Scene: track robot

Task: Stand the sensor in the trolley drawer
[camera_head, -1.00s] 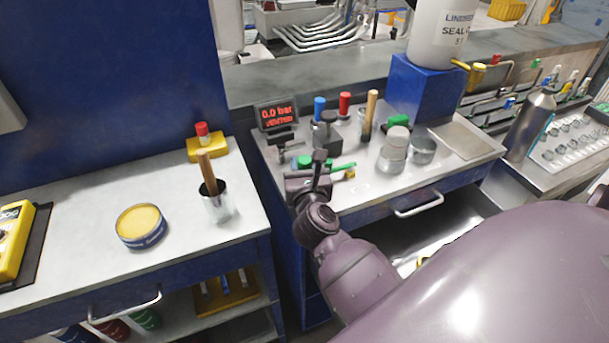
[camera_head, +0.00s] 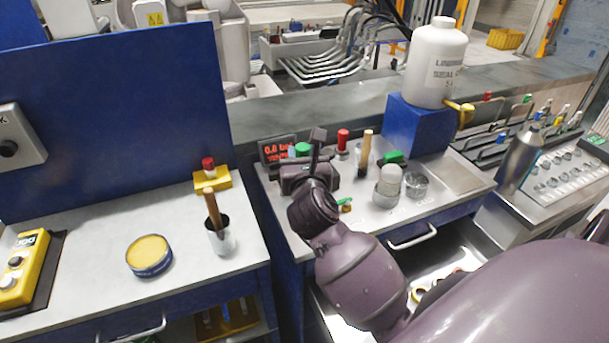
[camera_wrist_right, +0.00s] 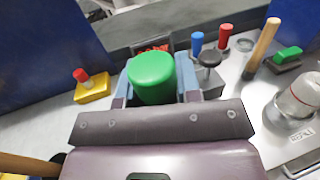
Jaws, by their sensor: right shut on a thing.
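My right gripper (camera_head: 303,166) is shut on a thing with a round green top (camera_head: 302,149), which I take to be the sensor. In the right wrist view the green top (camera_wrist_right: 152,76) sits between the two fingers; its lower body is hidden behind the gripper. It appears held above the back left part of the right-hand trolley top (camera_head: 440,205). Below that top, a pale metal drawer (camera_head: 452,256) with a few small things in it shows as open, partly hidden by my arm. My left gripper is not in view.
A pressure display (camera_head: 276,151), a red-handled tool (camera_head: 343,140), a wooden-handled brush (camera_head: 366,150) and glass jars (camera_head: 387,187) crowd the trolley top. A blue block (camera_head: 415,128) carries a white bottle (camera_head: 436,62). The left bench holds a yellow tin (camera_head: 149,255) and a cup (camera_head: 221,238).

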